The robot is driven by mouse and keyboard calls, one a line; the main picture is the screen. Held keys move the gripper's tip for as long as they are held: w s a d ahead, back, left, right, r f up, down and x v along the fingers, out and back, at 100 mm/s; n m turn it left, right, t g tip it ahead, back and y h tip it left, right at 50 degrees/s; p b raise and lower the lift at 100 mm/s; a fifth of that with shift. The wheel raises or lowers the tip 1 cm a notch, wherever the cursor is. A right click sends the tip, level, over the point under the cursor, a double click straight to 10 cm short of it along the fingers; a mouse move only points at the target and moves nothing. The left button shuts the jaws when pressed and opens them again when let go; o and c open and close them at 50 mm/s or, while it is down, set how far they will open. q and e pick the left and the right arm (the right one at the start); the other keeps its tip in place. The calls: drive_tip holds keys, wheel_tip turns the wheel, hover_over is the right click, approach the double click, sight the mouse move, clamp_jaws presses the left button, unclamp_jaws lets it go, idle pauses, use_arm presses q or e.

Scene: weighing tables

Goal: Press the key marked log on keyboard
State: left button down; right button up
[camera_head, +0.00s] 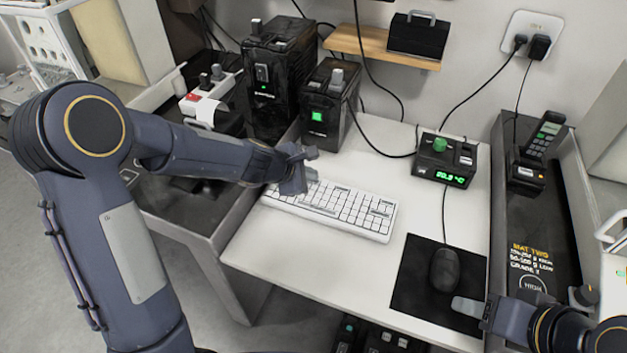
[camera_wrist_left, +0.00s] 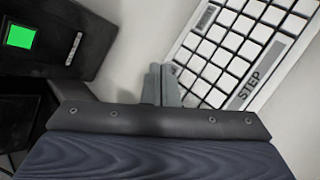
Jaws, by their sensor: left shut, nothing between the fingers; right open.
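The white keyboard (camera_head: 345,212) lies on the white table and also shows in the left wrist view (camera_wrist_left: 232,50). My right gripper (camera_head: 468,308) is open at the lower right, near the mouse mat.
A black mouse (camera_head: 444,270) sits on a dark mat (camera_head: 412,285) right of the keyboard. A black box with a green display (camera_head: 445,160) stands behind. Black units (camera_head: 326,105) with a green light stand near my left gripper. White table (camera_head: 270,255) shows bare before the keyboard.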

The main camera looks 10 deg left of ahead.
sight(310, 184)
use_arm(q)
drive_tip(key=shift+f, duration=0.3)
drive_tip(key=shift+r, duration=0.1)
idle(0.3)
drive_tip(key=shift+r+p, duration=0.55)
drive_tip(key=shift+r, duration=0.15)
wheel_tip(310, 184, up, 5)
drive_tip(key=p, duration=0.5)
idle(0.6)
